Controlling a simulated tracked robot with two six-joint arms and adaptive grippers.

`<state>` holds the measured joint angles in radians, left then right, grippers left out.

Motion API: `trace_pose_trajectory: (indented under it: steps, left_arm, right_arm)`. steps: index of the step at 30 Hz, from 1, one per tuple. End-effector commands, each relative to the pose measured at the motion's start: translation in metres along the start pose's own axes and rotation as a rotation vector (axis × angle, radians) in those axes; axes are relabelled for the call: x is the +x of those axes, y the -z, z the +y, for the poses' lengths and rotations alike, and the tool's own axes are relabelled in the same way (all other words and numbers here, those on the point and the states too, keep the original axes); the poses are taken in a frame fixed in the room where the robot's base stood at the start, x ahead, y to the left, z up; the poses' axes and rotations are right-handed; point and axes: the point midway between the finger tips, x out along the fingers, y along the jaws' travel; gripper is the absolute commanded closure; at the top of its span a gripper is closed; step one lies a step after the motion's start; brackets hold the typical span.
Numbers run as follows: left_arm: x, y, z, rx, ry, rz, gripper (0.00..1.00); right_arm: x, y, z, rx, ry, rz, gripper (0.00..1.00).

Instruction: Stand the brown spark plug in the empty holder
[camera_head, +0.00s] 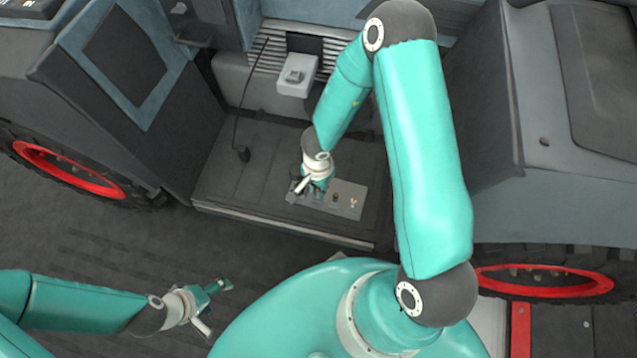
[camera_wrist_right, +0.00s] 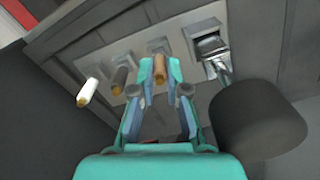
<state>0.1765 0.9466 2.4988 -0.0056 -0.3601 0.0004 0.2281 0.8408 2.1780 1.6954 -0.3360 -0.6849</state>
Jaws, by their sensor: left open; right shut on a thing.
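In the wrist view the brown spark plug (camera_wrist_right: 158,69) is between the fingertips of my right gripper (camera_wrist_right: 160,74), which is shut on it. The plug points toward the camera; I cannot tell whether its base sits in a holder. My left gripper (camera_head: 212,297) is open and empty, at lower left.
In the wrist view a silver fitting (camera_wrist_right: 210,45) is right of the brown plug, with a dark cylinder (camera_wrist_right: 255,120) in front. The plate lies on a dark ribbed platform (camera_head: 235,190) between large grey bodies with red-rimmed wheels (camera_head: 68,167). Floor around my left gripper is clear.

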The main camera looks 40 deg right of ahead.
Motion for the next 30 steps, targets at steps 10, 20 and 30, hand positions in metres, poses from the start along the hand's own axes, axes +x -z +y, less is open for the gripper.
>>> trace_pose_trajectory:
  steps: [10,20,30]
  left_arm:
    - [0.0,0.0,0.0,0.0,0.0,0.0,0.27]
    - [0.0,0.0,0.0,0.0,0.0,0.0,0.27]
    - [0.009,0.0,-0.003,-0.001,0.0,0.0,0.27]
  right_arm:
    - [0.0,0.0,0.0,0.0,0.0,0.0,0.7]
    - [0.0,0.0,0.0,0.0,0.0,0.0,0.57]
    - [-0.021,0.001,-0.001,0.002,0.002,0.003,0.57]
